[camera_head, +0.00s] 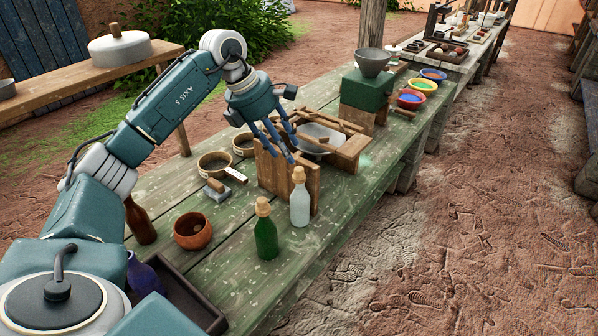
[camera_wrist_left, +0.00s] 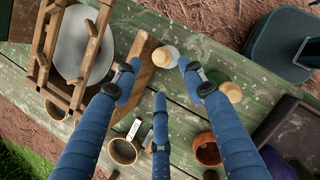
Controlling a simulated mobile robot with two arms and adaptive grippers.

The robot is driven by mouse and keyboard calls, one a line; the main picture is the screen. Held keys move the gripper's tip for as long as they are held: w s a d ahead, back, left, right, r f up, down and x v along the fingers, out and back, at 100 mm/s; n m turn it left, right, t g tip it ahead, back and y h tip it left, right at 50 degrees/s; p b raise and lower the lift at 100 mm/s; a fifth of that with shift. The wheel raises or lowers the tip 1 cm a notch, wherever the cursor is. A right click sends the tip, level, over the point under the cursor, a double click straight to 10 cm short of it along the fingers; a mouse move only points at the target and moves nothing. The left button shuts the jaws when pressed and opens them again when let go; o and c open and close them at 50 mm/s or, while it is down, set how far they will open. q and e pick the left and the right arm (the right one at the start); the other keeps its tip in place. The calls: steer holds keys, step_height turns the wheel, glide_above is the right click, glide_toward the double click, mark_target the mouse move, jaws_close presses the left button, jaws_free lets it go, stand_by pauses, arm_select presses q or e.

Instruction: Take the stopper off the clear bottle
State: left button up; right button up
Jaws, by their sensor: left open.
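The clear bottle (camera_head: 300,208) stands upright on the green table, with a tan stopper (camera_head: 299,174) in its neck. The stopper also shows from above in the left wrist view (camera_wrist_left: 164,57). My left gripper (camera_head: 285,146) is open and empty, its blue fingers pointing down above the wooden box beside the bottle. In the left wrist view the fingers (camera_wrist_left: 162,70) are spread, with the clear bottle's top appearing between the tips. I see no contact with the stopper. My right gripper is in neither view.
A green bottle (camera_head: 266,238) with a similar stopper stands close by, nearer me. A wooden box (camera_head: 278,178) is right behind the clear bottle. A terracotta bowl (camera_head: 192,231), a brown bottle (camera_head: 139,221) and a dark tray (camera_head: 190,299) lie left. The table's right edge is near both stoppered bottles.

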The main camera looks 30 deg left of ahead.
mark_target(299, 168)
arm_select(q)
steer(key=p+x, duration=0.1)
steer(key=x, duration=0.2)
steer(key=shift+w+d+f, duration=0.1)
steer(key=shift+f, duration=0.05)
steer(key=p+x, duration=0.1)
steer(key=x, duration=0.2)
steer(key=shift+w+d+f+p, duration=0.15)
steer(key=shift+w+f+p, duration=0.1)
steer(key=shift+p, duration=0.1)
steer(key=shift+w+f, duration=0.1)
steer(key=shift+f, duration=0.2)
steer(key=c, duration=0.8)
